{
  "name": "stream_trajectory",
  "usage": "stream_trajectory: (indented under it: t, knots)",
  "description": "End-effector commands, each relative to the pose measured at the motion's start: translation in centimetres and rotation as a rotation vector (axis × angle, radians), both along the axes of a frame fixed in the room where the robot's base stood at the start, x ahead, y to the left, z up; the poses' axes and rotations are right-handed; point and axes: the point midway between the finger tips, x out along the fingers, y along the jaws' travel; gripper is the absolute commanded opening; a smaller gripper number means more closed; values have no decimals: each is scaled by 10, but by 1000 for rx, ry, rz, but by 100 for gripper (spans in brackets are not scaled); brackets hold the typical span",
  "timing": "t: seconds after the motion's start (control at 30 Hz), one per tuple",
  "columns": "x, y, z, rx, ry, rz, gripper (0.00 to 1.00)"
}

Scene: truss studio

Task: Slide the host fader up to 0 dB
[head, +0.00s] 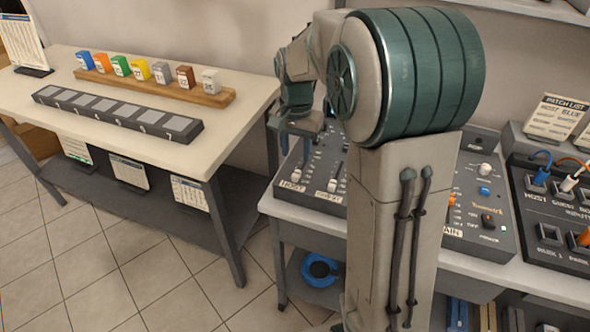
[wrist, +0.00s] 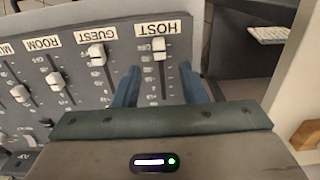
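The host fader (wrist: 160,48) is a pale cap in a slot beside the HOST label (wrist: 157,28), which reads upside down in the wrist view. The cap sits at the label end of its slot. In the head view the HOST label (head: 292,187) is at the mixer's near left edge. My gripper (wrist: 158,78) is open, its two blue fingers on either side of the host slot, with the cap slightly beyond their tips. Nothing is held. In the head view my gripper (head: 294,145) hangs over the mixer's left end. The scale marks are too small to read.
The guest fader (wrist: 97,53) stands close beside one finger, with the room fader (wrist: 54,78) further left. A patch panel (head: 555,215) with cables is at the right. A white table (head: 120,165) with coloured blocks stands left, across an open floor gap.

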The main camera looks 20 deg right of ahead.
Motion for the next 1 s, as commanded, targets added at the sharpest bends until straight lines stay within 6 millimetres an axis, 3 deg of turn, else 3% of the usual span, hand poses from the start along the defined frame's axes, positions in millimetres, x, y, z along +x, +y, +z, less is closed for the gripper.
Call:
stream_trajectory:
  t: [0.1,0.3,0.77,0.9,1.0]
  knots:
    - [-1,0,-27,0,4,0,38]
    - [-1,-1,-56,0,2,0,38]
    - [0,0,-68,0,-1,0,38]
    - [0,0,-67,0,-1,0,0]
    - [0,0,-67,0,-1,0,0]
